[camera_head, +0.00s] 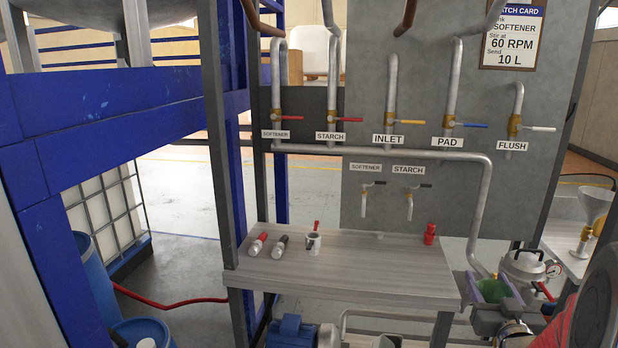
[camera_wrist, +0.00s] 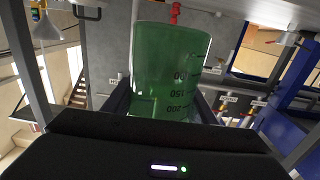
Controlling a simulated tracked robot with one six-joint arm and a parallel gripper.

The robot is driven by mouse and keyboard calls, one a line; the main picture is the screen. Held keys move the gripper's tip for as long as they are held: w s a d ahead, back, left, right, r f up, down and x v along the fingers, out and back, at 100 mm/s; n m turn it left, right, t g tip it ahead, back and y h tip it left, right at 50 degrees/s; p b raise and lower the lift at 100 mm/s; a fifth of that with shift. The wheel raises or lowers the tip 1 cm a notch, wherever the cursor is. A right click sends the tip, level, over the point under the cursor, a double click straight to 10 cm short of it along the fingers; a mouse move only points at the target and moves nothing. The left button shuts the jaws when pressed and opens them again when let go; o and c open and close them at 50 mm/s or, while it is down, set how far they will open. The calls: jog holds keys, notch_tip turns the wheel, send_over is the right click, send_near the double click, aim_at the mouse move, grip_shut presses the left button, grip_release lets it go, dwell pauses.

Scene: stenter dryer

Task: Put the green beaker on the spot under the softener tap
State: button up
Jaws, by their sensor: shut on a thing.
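The green beaker (camera_head: 493,290) is at the lower right of the head view, just past the right end of the bench (camera_head: 350,268). My gripper (camera_wrist: 163,102) is shut on it; the beaker (camera_wrist: 168,65) fills the middle of the wrist view, with black volume marks on its side. The small softener tap (camera_head: 365,197) hangs from the grey panel, under its SOFTENER label (camera_head: 365,167), left of the small starch tap (camera_head: 411,200). The bench top lies below the taps. A faint small mark (camera_head: 379,236) shows at its back edge; I cannot tell whether it is the spot.
On the bench stand a red-capped bottle (camera_head: 258,244), a black-capped bottle (camera_head: 281,247), a white cup-like item (camera_head: 313,243) and a red item (camera_head: 430,234). The bench middle is clear. A lidded metal pot (camera_head: 524,265) stands at right. Blue frame posts (camera_head: 60,260) stand at left.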

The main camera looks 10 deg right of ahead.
jog(key=w+a+f+n+y, duration=0.1)
jog(key=w+a+f+y, duration=0.1)
jog(key=a, duration=0.9)
jog(key=w+a+f+n+y, duration=0.1)
jog(key=w+a+f, duration=0.3)
jog(key=a, duration=0.7)
jog(key=w+a+f+n+y, duration=0.1)
jog(key=w+a+f+y, duration=0.1)
jog(key=a, duration=0.9)
notch_tip(320, 180, down, 2)
jog(key=shift+w+f+t+y, duration=0.1)
jog(key=shift+w+t+y, duration=0.25)
jog(key=shift+w, duration=0.45)
jog(key=shift+r, duration=0.25)
jog(key=s+f, duration=0.5)
jog(key=f, duration=0.1)
jog(key=shift+f, duration=0.4)
jog(key=shift+n, duration=0.3)
